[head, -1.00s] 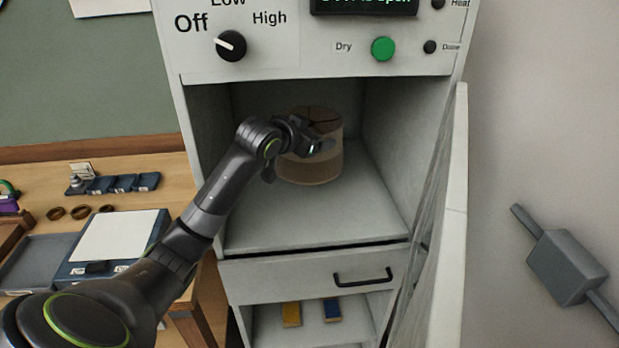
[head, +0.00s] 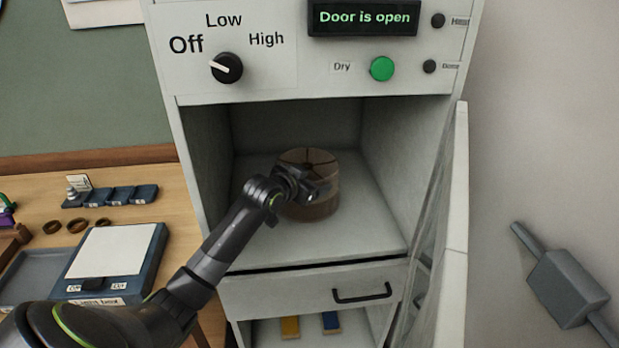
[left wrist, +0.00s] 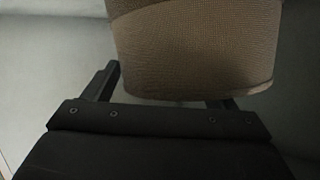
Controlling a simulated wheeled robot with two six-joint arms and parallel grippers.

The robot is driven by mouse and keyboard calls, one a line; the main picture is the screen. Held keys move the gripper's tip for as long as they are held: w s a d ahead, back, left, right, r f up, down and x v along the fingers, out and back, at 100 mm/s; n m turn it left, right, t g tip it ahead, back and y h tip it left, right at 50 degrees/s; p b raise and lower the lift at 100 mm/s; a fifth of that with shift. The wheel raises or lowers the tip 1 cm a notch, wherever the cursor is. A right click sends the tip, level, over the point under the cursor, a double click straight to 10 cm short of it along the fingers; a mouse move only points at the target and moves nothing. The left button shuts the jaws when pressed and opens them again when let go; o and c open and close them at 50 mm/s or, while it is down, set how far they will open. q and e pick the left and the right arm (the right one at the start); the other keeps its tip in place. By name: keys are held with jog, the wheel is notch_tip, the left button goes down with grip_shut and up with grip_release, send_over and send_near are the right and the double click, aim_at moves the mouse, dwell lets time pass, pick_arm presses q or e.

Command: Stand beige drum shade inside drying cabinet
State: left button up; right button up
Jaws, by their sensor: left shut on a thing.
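The beige drum shade (head: 313,211) is upright inside the open compartment of the drying cabinet (head: 205,160), at or just above its floor; I cannot tell whether it touches. Its open top with dark spokes faces up. My left gripper (head: 318,190) is shut on the near side of the shade and hides part of its wall. In the left wrist view the shade's woven wall (left wrist: 195,50) and curved lower rim show between and beyond the fingers. My right gripper is not in view.
The cabinet door (head: 455,215) stands open at the right, and the display (head: 362,18) reads "Door is open". A drawer (head: 290,297) is below the compartment. A workbench with a light box (head: 115,255) is at the left. Compartment floor is clear around the shade.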

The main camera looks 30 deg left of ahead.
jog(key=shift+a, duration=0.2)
pick_arm(q)
jog(key=o, duration=1.3)
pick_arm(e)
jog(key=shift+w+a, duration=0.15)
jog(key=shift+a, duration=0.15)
pick_arm(q)
jog(key=shift+s, duration=0.1)
jog(key=b+v, duration=0.1)
jog(key=v, duration=1)
jog(key=shift+s+r, duration=0.2)
jog(key=shift+s, duration=0.15)
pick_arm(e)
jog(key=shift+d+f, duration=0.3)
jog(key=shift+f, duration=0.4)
pick_arm(q)
jog(key=shift+a+f, duration=0.1)
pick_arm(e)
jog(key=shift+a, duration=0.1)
